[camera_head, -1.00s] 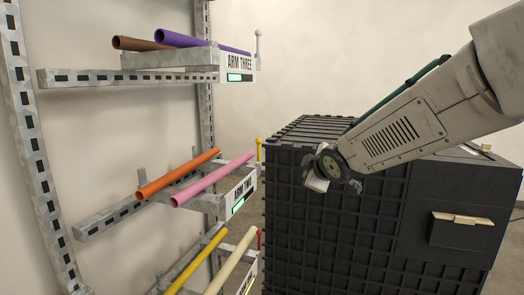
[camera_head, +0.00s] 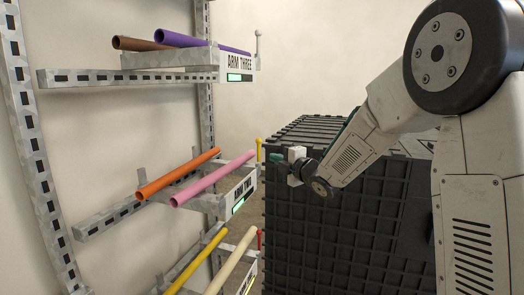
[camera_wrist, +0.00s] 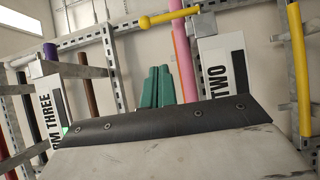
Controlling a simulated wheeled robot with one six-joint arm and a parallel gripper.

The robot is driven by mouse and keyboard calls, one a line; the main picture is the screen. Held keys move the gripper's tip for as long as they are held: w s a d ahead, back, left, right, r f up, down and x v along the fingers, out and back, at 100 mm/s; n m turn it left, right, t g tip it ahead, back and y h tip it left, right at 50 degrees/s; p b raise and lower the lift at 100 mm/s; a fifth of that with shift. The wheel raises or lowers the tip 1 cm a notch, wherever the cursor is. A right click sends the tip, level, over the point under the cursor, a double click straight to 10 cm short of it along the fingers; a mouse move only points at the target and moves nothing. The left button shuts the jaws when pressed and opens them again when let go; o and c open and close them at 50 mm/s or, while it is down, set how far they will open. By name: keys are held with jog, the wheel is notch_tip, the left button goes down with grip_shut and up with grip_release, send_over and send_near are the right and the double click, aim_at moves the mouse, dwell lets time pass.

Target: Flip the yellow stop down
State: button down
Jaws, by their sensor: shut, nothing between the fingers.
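The yellow stop (camera_head: 259,148) is a thin rod with a ball tip, standing upright at the end of the rack arm labelled ARM TWO (camera_head: 238,196). In the wrist view the yellow stop (camera_wrist: 172,18) lies across the top, its ball toward the left, beside the ARM TWO sign (camera_wrist: 222,85). My gripper (camera_head: 277,158) points left toward the rack, just right of the stop and slightly below its ball. Its green fingers (camera_wrist: 157,87) are together with nothing between them. They appear apart from the stop; the exact depth gap is hard to judge.
A large black ribbed case (camera_head: 335,225) stands right of the rack, behind and beneath my arm. Arm two bears an orange pipe (camera_head: 178,174) and a pink pipe (camera_head: 213,180). The ARM THREE sign (camera_head: 240,62) is above. A red stop (camera_head: 260,238) shows below.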

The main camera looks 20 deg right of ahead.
send_near(259, 153)
jog(key=w+a+r, duration=0.2)
jog(key=a, duration=0.3)
jog(key=w, duration=0.1)
jog(key=w+d, duration=0.1)
jog(key=w, duration=0.2)
jog(key=shift+d+r, duration=0.3)
jog(key=shift+d, duration=0.1)
